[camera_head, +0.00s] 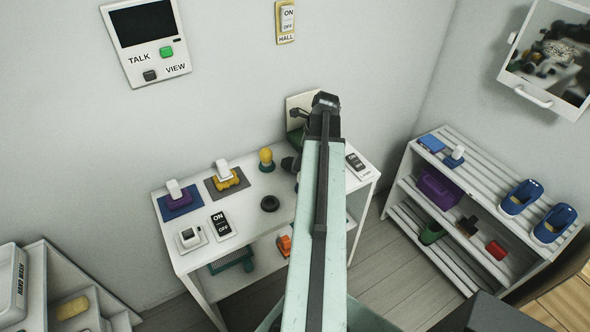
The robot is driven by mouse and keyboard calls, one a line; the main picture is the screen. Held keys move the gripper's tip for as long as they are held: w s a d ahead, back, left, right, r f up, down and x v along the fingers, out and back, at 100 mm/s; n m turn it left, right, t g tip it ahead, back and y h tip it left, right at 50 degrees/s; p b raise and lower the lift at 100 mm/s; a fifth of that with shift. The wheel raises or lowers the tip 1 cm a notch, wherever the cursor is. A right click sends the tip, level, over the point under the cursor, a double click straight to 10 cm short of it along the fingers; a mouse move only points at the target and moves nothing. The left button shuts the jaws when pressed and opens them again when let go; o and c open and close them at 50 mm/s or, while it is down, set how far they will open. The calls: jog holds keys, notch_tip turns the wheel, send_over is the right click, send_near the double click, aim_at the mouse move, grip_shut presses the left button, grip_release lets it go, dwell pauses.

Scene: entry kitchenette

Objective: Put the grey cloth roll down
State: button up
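I cannot make out a grey cloth roll anywhere in the head view. My pale green arm link rises through the middle of the picture to a black joint at the top and covers the right part of the white table (251,197). My gripper's fingers do not show, and what may be behind the arm is hidden. A small dark grey shape (290,163) shows at the arm's left edge over the table; I cannot tell what it is.
The table bears a yellow bulb-shaped thing (266,160), a black ring (270,203), two mats with blocks and several switches. A slatted shelf (480,178) with blue shoes (521,197) stands right. Bare tabletop shows around the ring.

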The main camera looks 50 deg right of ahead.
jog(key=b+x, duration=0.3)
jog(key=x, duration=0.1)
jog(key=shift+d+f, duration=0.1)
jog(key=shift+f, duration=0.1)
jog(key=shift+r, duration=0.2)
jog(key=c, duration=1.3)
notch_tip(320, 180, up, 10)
jog(key=p, duration=1)
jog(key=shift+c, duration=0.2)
